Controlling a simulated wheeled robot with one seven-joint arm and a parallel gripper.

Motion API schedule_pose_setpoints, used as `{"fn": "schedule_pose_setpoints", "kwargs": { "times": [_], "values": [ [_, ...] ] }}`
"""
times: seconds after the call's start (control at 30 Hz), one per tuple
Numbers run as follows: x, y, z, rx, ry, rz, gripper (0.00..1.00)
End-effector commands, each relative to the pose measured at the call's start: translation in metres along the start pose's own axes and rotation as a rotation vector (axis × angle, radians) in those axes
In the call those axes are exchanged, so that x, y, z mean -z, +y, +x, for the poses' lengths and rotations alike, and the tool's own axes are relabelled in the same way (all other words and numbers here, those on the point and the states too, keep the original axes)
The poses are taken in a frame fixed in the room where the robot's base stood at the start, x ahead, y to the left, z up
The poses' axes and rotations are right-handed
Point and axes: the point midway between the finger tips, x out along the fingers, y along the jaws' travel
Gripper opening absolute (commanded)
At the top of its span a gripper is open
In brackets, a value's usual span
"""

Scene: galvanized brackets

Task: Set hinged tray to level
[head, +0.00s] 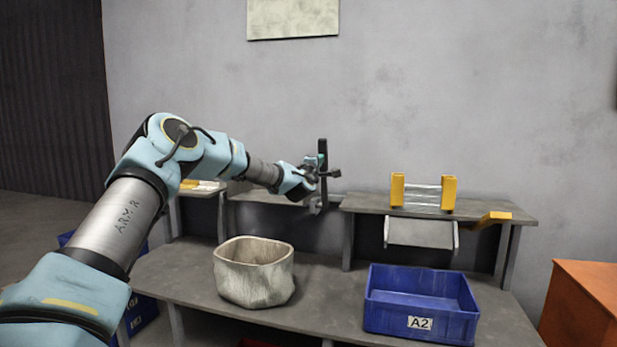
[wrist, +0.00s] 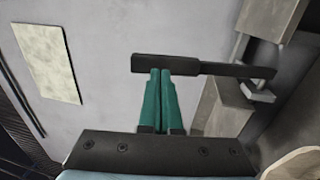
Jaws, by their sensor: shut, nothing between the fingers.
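A light-grey tray-like panel (head: 420,233) with side flanges hangs tilted under the front of the right shelf; it looks like the hinged tray, though its hinge is hard to make out. My gripper (head: 315,172) is well to its left, above the gap between shelves. In the wrist view, its two green fingers (wrist: 161,74) are together with nothing between them. A dark bar (wrist: 205,66) lies across their tips, and I cannot tell whether they touch it. The bar stands upright in the head view (head: 322,150), by a grey bracket (head: 317,205).
Yellow posts (head: 449,193) joined by rods stand on the right shelf (head: 370,204). A yellow piece (head: 491,218) sticks out at its right end. A pale rough bin (head: 253,288) and a blue A2 crate (head: 390,321) stand on the bench below. An orange cabinet (head: 585,305) is far right.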

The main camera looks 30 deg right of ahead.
Motion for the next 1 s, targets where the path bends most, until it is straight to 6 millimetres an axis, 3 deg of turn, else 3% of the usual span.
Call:
{"fn": "schedule_pose_setpoints", "kwargs": {
  "times": [0.27,0.63,1.0],
  "values": [
    [0.002,-0.002,-0.028,0.002,0.001,0.000,0.00],
    [0.001,-0.006,-0.082,0.002,0.001,0.001,0.00],
    [0.001,-0.005,-0.095,0.001,0.002,0.000,0.00]
  ]
}}
